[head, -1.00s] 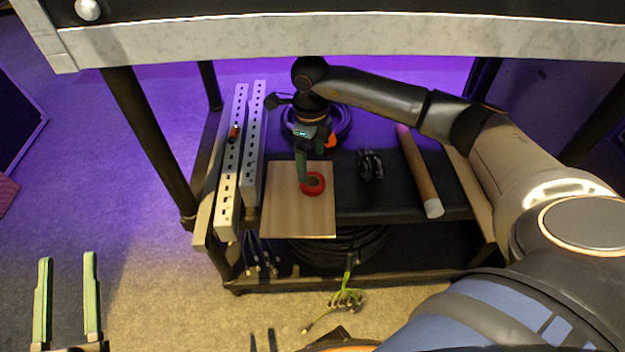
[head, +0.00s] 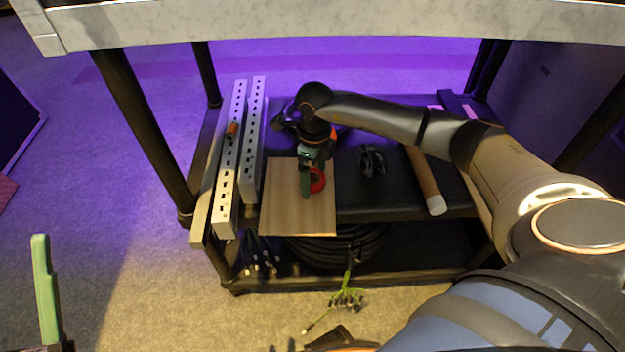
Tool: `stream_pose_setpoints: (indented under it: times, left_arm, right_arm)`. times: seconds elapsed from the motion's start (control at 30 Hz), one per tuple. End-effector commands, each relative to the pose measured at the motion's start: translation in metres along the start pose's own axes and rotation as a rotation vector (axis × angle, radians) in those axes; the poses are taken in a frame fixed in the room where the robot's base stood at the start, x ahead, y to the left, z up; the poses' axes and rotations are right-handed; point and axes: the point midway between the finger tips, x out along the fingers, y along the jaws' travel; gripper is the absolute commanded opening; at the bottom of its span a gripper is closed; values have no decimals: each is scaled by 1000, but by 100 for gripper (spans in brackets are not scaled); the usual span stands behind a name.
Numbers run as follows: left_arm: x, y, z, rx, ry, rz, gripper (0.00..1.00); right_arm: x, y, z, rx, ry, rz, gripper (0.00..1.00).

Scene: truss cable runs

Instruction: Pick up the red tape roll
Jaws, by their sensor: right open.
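The red tape roll (head: 318,180) lies on a light wooden board (head: 290,215) on the cart's upper shelf. My right gripper (head: 307,188) reaches down from behind over the roll, and its green finger covers the roll's left part. It is open; I cannot tell whether a finger sits inside the roll's hole or touches it. Of my left gripper, one green finger (head: 44,285) shows at the lower left, over the floor and away from the cart; its other finger is not visible.
Two perforated grey rails (head: 229,165) stand left of the board. Right of it are a small black item (head: 372,162) and a pale-ended brown tube (head: 424,182). A grey-edged top (head: 330,22) overhangs the shelf. Black cable coils (head: 335,247) lie below.

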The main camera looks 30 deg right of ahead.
Motion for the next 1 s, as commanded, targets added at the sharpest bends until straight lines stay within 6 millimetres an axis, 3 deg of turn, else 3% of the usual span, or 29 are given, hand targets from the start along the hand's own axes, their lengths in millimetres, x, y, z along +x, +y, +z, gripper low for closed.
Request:
stream_pose_setpoints:
  times: [0.07,0.77,1.0]
  left_arm:
    - [0,0,0,0,0,0,50]
    - [0,0,0,-1,-1,0,50]
    - [0,0,0,-1,-2,0,50]
  right_arm:
    - [0,0,0,0,0,0,100]
    - [-1,0,0,1,0,0,22]
    - [-2,0,0,1,-1,0,22]
